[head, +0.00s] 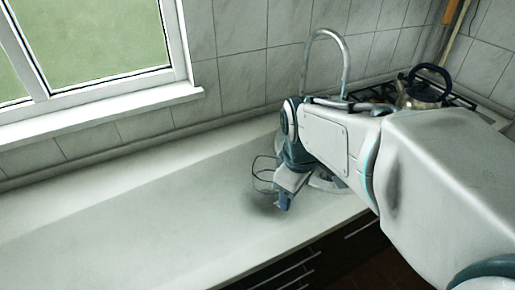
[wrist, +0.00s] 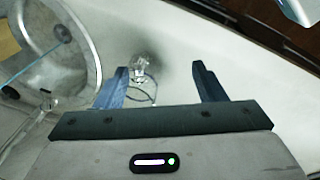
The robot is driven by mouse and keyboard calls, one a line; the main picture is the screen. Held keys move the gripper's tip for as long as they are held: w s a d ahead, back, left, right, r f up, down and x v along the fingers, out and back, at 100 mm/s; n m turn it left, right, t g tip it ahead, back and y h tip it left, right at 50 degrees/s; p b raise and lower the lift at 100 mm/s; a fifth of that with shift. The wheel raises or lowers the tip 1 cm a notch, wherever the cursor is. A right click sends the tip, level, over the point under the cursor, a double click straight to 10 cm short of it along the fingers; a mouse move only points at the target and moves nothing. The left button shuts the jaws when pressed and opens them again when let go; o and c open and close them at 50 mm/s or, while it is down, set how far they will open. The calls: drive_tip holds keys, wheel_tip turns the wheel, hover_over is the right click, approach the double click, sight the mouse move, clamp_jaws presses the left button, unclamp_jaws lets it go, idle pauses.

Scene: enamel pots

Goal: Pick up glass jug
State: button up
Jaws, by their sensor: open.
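The glass jug (wrist: 141,70) is clear, with thin dark outlines, and shows in the wrist view between my fingers, closer to the left one. In the head view a thin dark outline (head: 263,172) just left of my gripper looks like the same jug on the counter. My gripper (wrist: 160,72) is open, with its two blue-grey fingers apart and nothing clamped between them. It also shows in the head view (head: 283,198), low over the counter. The jug's lower part is partly hidden by the gripper body in the wrist view, and its exact depth is hard to tell.
A round metal sink (wrist: 93,62) lies left in the wrist view, mostly hidden behind my arm in the head view. A tall curved tap (head: 345,62) stands behind the arm. A kettle (head: 420,94) sits on the stove at right. The counter (head: 120,220) to the left is bare.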

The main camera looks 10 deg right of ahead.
sight(272, 189)
drive_tip(key=w+n+g+p, duration=0.2)
drive_tip(key=w+n, duration=0.7)
drive_tip(key=n, duration=0.5)
drive_tip(key=shift+y, duration=0.3)
wheel_tip(272, 189, down, 15)
drive_tip(key=shift+r, duration=0.2)
drive_tip(key=shift+c, duration=0.2)
clamp_jaws()
